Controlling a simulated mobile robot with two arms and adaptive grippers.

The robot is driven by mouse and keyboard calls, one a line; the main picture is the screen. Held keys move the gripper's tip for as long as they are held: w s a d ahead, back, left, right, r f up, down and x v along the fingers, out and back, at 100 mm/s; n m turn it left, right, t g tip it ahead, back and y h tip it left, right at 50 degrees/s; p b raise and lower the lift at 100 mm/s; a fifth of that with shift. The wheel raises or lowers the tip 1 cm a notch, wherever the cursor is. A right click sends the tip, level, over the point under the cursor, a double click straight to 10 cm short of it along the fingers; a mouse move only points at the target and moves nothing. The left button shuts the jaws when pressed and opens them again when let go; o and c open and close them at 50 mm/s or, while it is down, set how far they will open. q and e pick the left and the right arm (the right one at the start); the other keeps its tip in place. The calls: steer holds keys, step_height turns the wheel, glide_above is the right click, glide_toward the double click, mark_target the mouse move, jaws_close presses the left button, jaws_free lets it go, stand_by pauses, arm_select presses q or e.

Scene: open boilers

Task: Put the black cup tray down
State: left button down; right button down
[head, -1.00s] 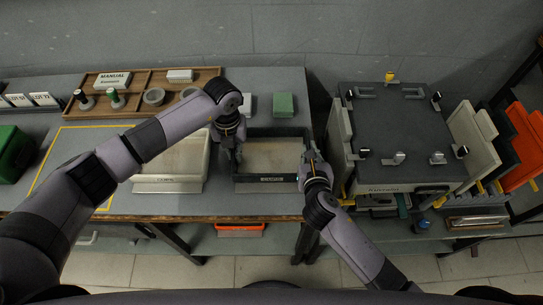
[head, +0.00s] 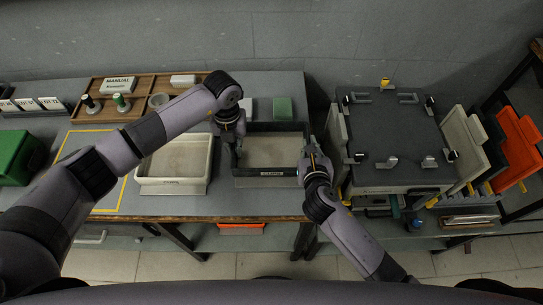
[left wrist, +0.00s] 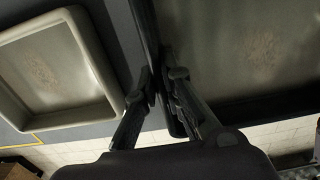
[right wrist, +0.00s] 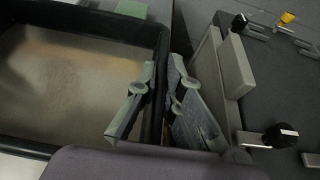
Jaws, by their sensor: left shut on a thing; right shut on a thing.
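The black cup tray (head: 272,172) is a rectangular open tray with a pale floor and a label on its front wall. It looks level, over the right end of the grey table; I cannot tell whether its base touches the tabletop. My left gripper (head: 236,152) is shut on its left wall, which shows between the fingers (left wrist: 160,92) in the left wrist view. My right gripper (head: 308,154) is shut on its right wall, also seen between the fingers (right wrist: 160,92) in the right wrist view. The tray's underside is hidden.
A cream tray (head: 172,184) stands close on the left, by a yellow outline (head: 103,210). A green block (head: 283,108) lies behind the black tray. A grey-topped machine (head: 395,125) stands close on the right, across a narrow gap. A wooden organiser (head: 138,101) lies at the back left.

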stand_by(0.5)
arm_select(q)
steer(key=shift+r, duration=0.1)
arm_select(e)
steer(key=shift+r, duration=0.1)
